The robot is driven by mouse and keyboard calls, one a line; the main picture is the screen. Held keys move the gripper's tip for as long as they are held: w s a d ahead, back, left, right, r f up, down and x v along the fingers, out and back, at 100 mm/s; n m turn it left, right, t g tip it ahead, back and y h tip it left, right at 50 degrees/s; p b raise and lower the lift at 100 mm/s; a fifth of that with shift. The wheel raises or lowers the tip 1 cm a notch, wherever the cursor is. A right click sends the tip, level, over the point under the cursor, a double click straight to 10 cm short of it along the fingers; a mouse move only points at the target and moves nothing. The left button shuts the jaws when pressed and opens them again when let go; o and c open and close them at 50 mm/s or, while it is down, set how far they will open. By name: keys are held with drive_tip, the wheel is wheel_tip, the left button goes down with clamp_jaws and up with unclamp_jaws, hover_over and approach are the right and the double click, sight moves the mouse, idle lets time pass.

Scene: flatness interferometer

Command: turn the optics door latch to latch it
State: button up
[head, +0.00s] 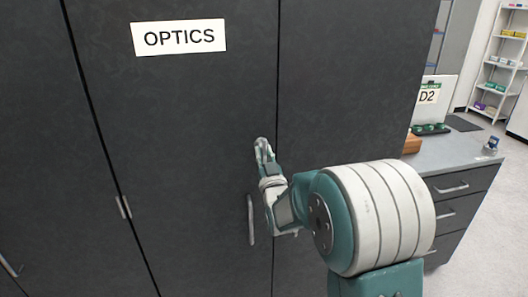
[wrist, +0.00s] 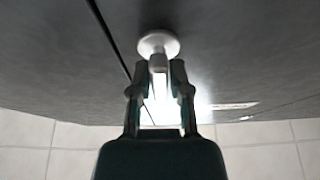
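The optics door (head: 190,110) is a dark grey panel with a white OPTICS sign (head: 179,37). Its latch (wrist: 158,46) shows in the wrist view as a pale round base with a short lever, standing out from the dark door face. My gripper (wrist: 160,76) has its two fingers close on either side of the lever, which fills nearly all the gap between them. In the head view my gripper (head: 262,148) is at the door face, near the seam on the door's right. There the gripper hides the latch, so its angle to the seam is unclear.
A vertical bar handle (head: 251,220) is on the door just below my gripper. A small pale fitting (head: 123,207) sits at the left seam. To the right stand a grey-topped drawer bench (head: 450,155) and a shelf rack (head: 500,60). Pale floor lies beyond.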

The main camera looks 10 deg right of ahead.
drive_tip(key=shift+o, duration=0.8)
drive_tip(key=shift+r, duration=0.1)
drive_tip(key=v, duration=1.2)
drive_tip(key=shift+w+a, duration=0.1)
